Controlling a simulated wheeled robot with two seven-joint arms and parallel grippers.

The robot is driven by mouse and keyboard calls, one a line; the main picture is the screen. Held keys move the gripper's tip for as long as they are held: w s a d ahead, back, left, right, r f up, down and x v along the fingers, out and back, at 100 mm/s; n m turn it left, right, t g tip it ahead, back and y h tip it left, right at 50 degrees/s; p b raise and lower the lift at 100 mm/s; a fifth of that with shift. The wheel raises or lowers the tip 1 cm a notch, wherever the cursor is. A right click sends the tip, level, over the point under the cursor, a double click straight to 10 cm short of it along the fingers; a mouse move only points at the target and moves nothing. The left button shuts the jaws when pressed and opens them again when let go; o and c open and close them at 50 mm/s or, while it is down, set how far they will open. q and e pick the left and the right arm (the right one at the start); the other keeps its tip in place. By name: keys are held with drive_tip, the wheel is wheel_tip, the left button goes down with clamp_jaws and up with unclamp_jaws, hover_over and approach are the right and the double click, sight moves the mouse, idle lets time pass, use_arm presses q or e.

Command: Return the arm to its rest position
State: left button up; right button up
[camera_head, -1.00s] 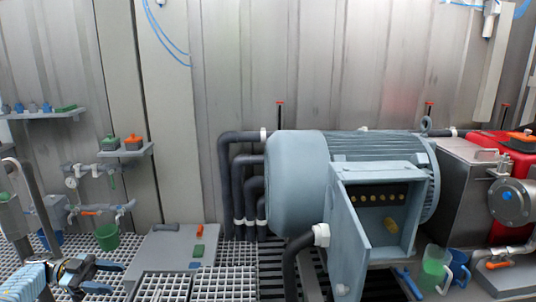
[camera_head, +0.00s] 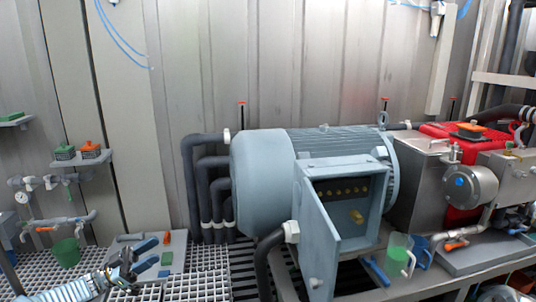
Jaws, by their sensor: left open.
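My left arm (camera_head: 62,292) comes in from the lower left corner. My left gripper (camera_head: 154,254) is at its end, with its dark fingers spread apart and nothing between them. It shows in front of the grey plate (camera_head: 178,262) at the lower left, and covers part of it. I cannot tell how high it is above the plate. My right gripper is not in view.
A green bucket (camera_head: 66,253) stands left of the gripper, below pipes with a gauge. A large grey-blue motor (camera_head: 262,185) with an open box fills the middle. Mugs (camera_head: 398,255) stand on the right.

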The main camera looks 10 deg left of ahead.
use_arm(q)
drive_tip(key=w+d+f+n+t+y, duration=0.35)
drive_tip(key=w+d+n, duration=0.2)
drive_tip(key=d, duration=0.25)
drive_tip(key=w+d+f+n+t+y, duration=0.3)
drive_tip(key=w+d+n+t+y, duration=0.15)
drive_tip(key=d+n, duration=0.2)
drive_tip(key=s+d+f+n+g+y, duration=0.2)
drive_tip(key=d+f+n+g+y, duration=0.25)
drive_tip(key=d+f, duration=0.9)
drive_tip(key=s+d+f+g+y, duration=0.1)
drive_tip(key=s+d+f+g, duration=0.25)
drive_tip(key=s+f, duration=0.3)
drive_tip(key=s+d+f+g+y, duration=0.1)
drive_tip(key=s+d+f+g, duration=0.1)
drive_tip(key=s+f+g, duration=0.45)
drive_tip(key=s+f+g+y, duration=0.1)
drive_tip(key=s+g+y, duration=0.1)
drive_tip(key=s, duration=1.5)
drive_tip(key=shift+s+d+f+g, duration=0.3)
drive_tip(key=shift+s+f+g, duration=0.05)
drive_tip(key=shift+g, duration=0.4)
